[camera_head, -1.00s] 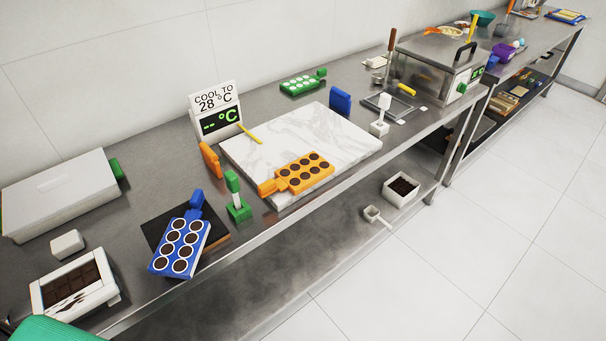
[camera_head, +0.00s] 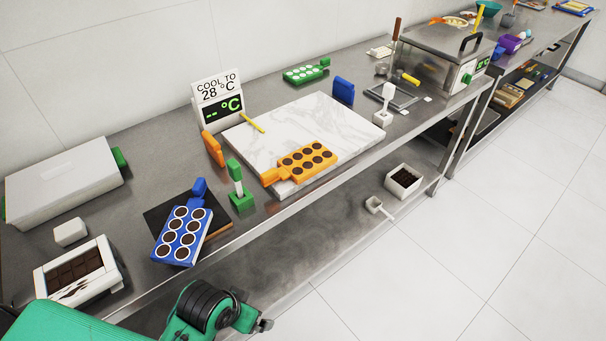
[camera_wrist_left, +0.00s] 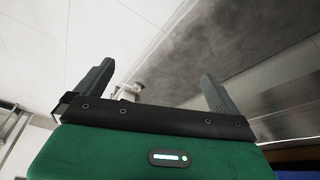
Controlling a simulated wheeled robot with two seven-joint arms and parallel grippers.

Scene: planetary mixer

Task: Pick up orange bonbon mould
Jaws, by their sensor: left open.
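The orange bonbon mould (camera_head: 307,161) lies at the front edge of the white marble slab (camera_head: 355,125). It has two rows of round dark-filled cavities, and its handle points left. My left arm comes in from the lower left of the head view. My left gripper is open and empty in the wrist view (camera_wrist_left: 155,85), its two fingers spread apart. The gripper is well below and in front of the mould, apart from it. The mould does not show in the wrist view. My right gripper is not in view.
A blue mould (camera_head: 181,235) lies on a dark board left of the slab. A green stand (camera_head: 240,198) and an upright orange piece (camera_head: 213,149) stand between them. A temperature sign (camera_head: 218,103) stands behind. The floor in front is clear.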

